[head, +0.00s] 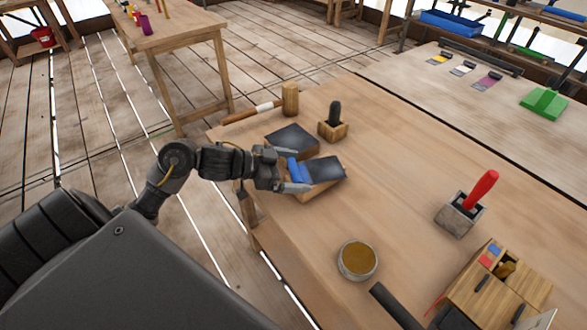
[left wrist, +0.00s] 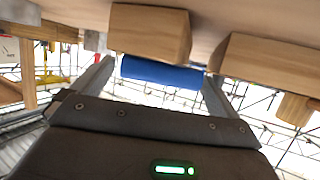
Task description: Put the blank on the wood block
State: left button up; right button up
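A blue cylinder (head: 293,169), which looks like the blank, lies along the left edge of the nearer dark-topped wooden block (head: 327,168). A second dark-topped wooden block (head: 292,138) stands just behind it. My left gripper (head: 289,171) has its fingers spread, one toward each end of the cylinder. In the left wrist view the cylinder (left wrist: 162,73) spans between the fingertips, with a thin gap visible at its left end. Wooden blocks (left wrist: 150,32) show close beyond it, upside down. Whether the cylinder rests fully on the block is hard to tell. My right gripper is out of view.
A round tin (head: 357,260), a grey holder with a red handle (head: 462,215) and a wooden box (head: 495,290) are on the right. The table's middle is clear.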

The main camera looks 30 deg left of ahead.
pick_arm(q)
jog(key=shift+s+a+r, duration=0.1)
jog(key=shift+r, duration=0.1)
jog(key=v, duration=1.1)
jog(key=shift+s+a+r, duration=0.15)
jog(key=shift+s+r, duration=0.1)
